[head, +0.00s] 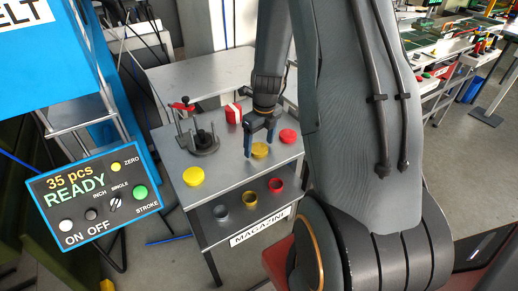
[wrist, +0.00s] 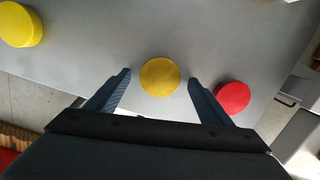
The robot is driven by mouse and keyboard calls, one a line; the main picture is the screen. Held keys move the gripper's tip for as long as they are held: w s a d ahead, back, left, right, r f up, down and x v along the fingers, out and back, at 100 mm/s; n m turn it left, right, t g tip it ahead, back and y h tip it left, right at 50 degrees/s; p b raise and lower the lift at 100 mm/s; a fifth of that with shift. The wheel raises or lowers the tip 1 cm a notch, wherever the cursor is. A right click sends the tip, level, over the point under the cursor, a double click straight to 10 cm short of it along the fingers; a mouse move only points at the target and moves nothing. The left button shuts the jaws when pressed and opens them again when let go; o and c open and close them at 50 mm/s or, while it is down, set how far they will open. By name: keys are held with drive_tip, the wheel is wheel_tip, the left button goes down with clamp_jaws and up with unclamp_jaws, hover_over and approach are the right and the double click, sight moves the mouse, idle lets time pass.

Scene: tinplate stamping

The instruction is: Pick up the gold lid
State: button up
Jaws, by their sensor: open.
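The gold lid (wrist: 160,77) is a round, darker yellow disc lying flat on the grey table top. In the head view the gold lid (head: 260,151) sits just below my gripper (head: 260,133). In the wrist view my gripper (wrist: 158,85) is open, with one finger on each side of the lid and a gap to both. The fingers do not appear to touch it. Their exact height above the table is hard to tell.
A red lid (wrist: 232,97) lies close outside the right finger. A brighter yellow lid (wrist: 18,25) is at the far left. A black fixture (head: 205,140) and a red-and-white box (head: 233,113) stand on the table. Several cups sit on the shelf (head: 232,222) below.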

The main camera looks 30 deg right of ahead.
drive_tip(key=shift+f, duration=0.45)
drive_tip(key=c, duration=1.1)
drive_tip(key=shift+r, duration=0.1)
drive_tip(key=shift+c, duration=0.2)
